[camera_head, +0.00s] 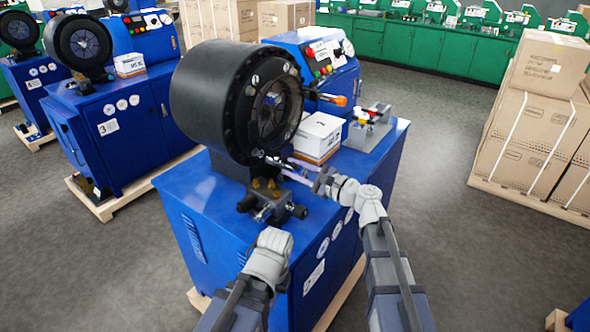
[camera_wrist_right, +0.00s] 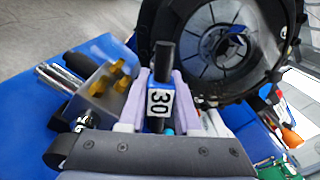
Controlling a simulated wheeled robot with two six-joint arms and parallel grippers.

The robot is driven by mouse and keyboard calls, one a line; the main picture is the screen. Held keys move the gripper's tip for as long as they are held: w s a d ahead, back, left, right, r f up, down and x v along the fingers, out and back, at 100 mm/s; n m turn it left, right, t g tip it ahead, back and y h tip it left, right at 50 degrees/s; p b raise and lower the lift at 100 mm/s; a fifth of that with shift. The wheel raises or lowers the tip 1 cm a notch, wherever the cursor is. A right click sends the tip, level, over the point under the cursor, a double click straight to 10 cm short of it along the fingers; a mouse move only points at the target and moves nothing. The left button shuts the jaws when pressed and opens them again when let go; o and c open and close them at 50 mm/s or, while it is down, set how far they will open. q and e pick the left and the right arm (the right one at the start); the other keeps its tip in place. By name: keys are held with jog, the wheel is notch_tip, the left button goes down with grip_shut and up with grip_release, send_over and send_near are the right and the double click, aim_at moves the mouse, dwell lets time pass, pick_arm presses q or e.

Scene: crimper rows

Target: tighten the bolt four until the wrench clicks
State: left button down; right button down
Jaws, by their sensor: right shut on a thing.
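My right gripper (camera_head: 292,167) has light purple fingers and is at the lower right of the black crimper head (camera_head: 215,95). No bolt number is readable. My left gripper (camera_head: 270,243) is low, in front of the machine; its fingers are not clearly seen.
A metal block with brass fittings (camera_head: 266,190) sits on the blue cabinet (camera_head: 195,195) below the head. A white box (camera_head: 318,135), an orange-tipped part (camera_head: 333,99) and a tool rack (camera_head: 370,125) are to its right. Open floor (camera_head: 440,220) lies right, before stacked cartons (camera_head: 530,140).

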aim_at(273, 160)
jog(key=n, duration=0.4)
jog(key=shift+w+a, duration=0.1)
jog(key=shift+x, duration=1.4)
jog(key=shift+x, duration=1.05)
jog(key=m, duration=0.3)
jog(key=shift+m, duration=0.8)
